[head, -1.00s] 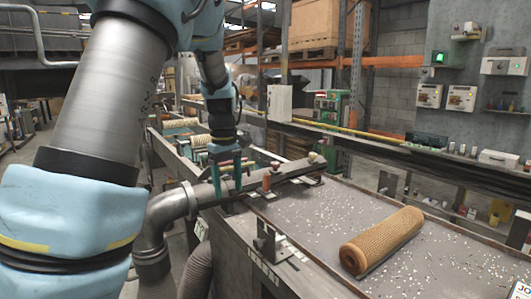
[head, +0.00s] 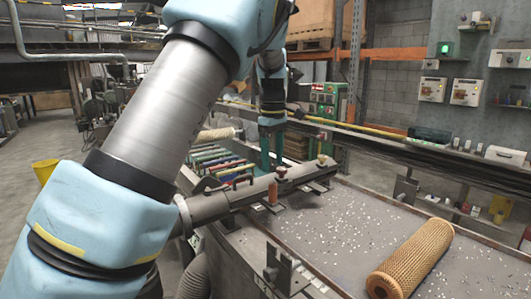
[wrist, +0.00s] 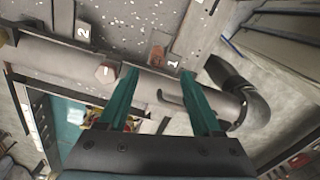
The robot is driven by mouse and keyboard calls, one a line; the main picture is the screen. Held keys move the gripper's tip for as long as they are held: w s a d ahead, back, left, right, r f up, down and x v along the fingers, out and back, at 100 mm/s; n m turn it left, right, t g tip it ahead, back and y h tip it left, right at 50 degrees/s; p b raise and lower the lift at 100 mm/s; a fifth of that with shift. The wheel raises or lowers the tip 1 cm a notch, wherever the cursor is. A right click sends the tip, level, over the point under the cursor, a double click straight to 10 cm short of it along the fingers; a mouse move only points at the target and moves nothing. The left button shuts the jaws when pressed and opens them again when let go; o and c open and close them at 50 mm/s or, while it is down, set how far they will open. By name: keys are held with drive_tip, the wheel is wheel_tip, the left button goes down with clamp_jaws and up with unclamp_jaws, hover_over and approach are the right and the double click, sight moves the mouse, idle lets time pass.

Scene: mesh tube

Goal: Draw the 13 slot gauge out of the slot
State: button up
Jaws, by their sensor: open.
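No number 13 is legible, so I cannot tell for sure which piece is the 13 slot gauge. A rust-coloured upright piece (head: 272,192) stands against the near side of a dark grey pipe (head: 225,204) in the head view. A brown-topped piece (head: 281,173) stands on the pipe behind it. My gripper (head: 272,168) is above the pipe, close to these pieces, with its teal fingers open. In the wrist view the open fingers (wrist: 157,73) straddle part of the pipe. Nothing is visibly held.
A perforated tan roll (head: 410,262) lies on the speckled grey table (head: 350,225). Several coloured bars (head: 215,158) lie in a frame behind the pipe. A metal bracket (head: 282,268) stands at the table's near edge.

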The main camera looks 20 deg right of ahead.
sight(272, 183)
drive_tip(key=shift+w+r, duration=0.1)
drive_tip(key=shift+w, duration=0.25)
wheel_tip(272, 183, down, 11)
drive_tip(key=p, duration=0.3)
idle(0.4)
drive_tip(key=shift+c, duration=0.2)
drive_tip(key=shift+r, duration=0.1)
clamp_jaws()
